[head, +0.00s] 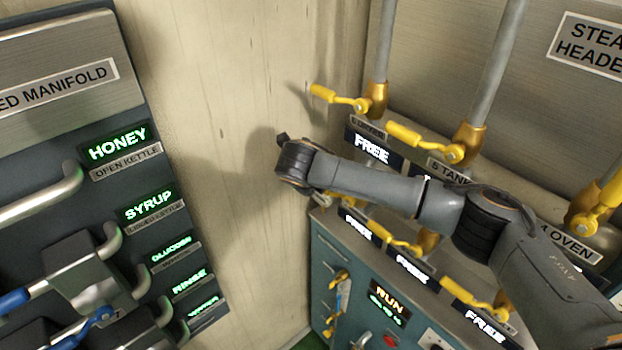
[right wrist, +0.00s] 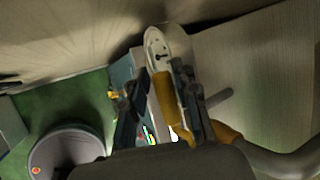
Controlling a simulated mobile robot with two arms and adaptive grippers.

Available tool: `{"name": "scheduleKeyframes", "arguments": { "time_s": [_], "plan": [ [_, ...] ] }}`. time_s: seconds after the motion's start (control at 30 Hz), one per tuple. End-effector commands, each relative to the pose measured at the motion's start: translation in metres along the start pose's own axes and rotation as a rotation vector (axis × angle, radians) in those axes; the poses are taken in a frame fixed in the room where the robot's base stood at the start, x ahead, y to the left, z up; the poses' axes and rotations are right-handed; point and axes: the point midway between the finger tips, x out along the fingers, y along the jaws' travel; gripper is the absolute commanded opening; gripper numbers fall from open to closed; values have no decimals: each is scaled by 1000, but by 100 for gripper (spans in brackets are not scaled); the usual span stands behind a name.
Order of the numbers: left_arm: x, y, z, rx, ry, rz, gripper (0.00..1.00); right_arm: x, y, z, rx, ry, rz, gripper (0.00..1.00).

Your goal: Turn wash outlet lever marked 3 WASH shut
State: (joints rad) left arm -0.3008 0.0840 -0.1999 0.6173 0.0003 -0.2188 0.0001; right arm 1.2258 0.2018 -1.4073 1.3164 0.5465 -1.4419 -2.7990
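My right gripper (right wrist: 160,72) shows in the right wrist view, with one finger on each side of a yellow lever handle (right wrist: 166,98). The right finger lies close against the handle. A sliver of gap seems to show at the left finger, so I cannot tell whether they grip it. The handle ends at a pale metal plate (right wrist: 157,45). In the head view my right arm reaches across from the lower right, and its fingers are hidden. No 3 WASH marking is readable; my arm covers part of the lever rows. My left gripper is not in view.
Yellow levers on brass valves (head: 405,135) line the right wall, with lit FREE signs (head: 372,147). A lower cabinet (head: 325,262) has a RUN display (head: 390,300). The manifold panel (head: 105,220) stands left. A grey round bin (right wrist: 68,150) stands on the green floor (right wrist: 75,100).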

Motion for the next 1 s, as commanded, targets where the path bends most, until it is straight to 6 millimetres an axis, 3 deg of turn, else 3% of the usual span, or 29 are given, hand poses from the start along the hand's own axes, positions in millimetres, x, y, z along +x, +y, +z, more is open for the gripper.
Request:
{"name": "scheduleKeyframes", "arguments": {
  "time_s": [0.5,0.7,1.0],
  "plan": [
    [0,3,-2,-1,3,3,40,-100,2,2,-4,-8,-3,29],
    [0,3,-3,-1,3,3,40,-118,3,2,-3,-5,-2,29],
    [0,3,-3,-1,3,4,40,-120,3,2,-3,-5,-2,29]
  ]
}}
